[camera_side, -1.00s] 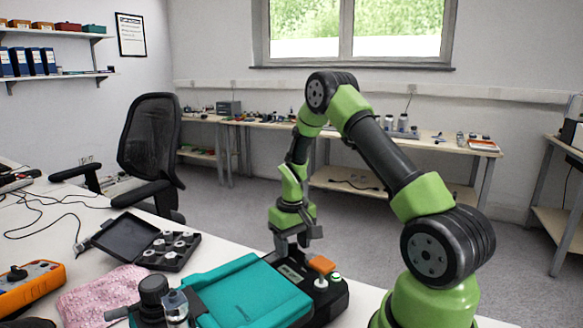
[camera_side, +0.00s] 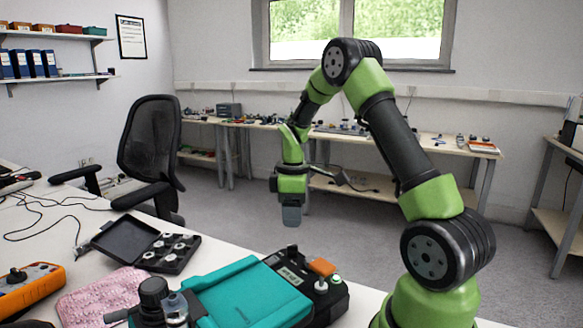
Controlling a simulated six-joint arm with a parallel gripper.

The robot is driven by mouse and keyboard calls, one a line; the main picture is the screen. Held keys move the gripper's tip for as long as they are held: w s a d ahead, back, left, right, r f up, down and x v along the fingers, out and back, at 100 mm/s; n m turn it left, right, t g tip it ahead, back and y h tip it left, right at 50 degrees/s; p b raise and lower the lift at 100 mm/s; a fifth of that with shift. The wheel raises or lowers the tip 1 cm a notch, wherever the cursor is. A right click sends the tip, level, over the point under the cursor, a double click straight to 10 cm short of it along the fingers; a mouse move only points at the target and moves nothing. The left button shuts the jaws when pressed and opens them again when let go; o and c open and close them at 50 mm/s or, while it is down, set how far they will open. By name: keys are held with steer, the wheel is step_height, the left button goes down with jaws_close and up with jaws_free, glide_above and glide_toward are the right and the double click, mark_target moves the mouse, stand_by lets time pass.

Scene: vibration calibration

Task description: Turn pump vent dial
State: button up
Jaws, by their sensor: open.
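A black device (camera_side: 290,268) with a small display lies on the white table, partly behind a teal case. On its right end are an orange part (camera_side: 322,266) and a white round knob (camera_side: 321,285); I cannot tell for sure which part is the vent dial. My gripper (camera_side: 291,218) hangs pointing down in the air above the device's far-left end, apart from it. Its jaws are open, seen edge-on so the gap is hidden, with nothing visible in them.
The teal case (camera_side: 250,297) lies left of the device. A black knobbed item (camera_side: 153,292) and a clear container (camera_side: 175,308) stand in front. An open black box (camera_side: 150,240) with several weights, a pink cloth (camera_side: 100,296) and an orange meter (camera_side: 32,284) lie further left.

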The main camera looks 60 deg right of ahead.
steer(key=s+a+r+m+t, duration=0.1)
steer(key=a+r+m+t, duration=0.2)
steer(key=a+r, duration=0.7)
steer(key=s+a+r+m+t, duration=0.2)
steer(key=s+a+r+m, duration=0.1)
steer(key=s+a+r, duration=0.3)
steer(key=shift+s+a+r+m+t+y, duration=0.15)
steer(key=shift+s+a+m+t+y, duration=0.25)
steer(key=shift+s+a, duration=0.55)
steer(key=shift+a, duration=0.1)
steer(key=shift+m+t+y, duration=0.6)
steer(key=shift+m+t, duration=0.1)
steer(key=shift+m, duration=0.2)
steer(key=s+a, duration=0.2)
steer(key=s, duration=0.1)
steer(key=s+a, duration=0.1)
steer(key=shift+s, duration=0.3)
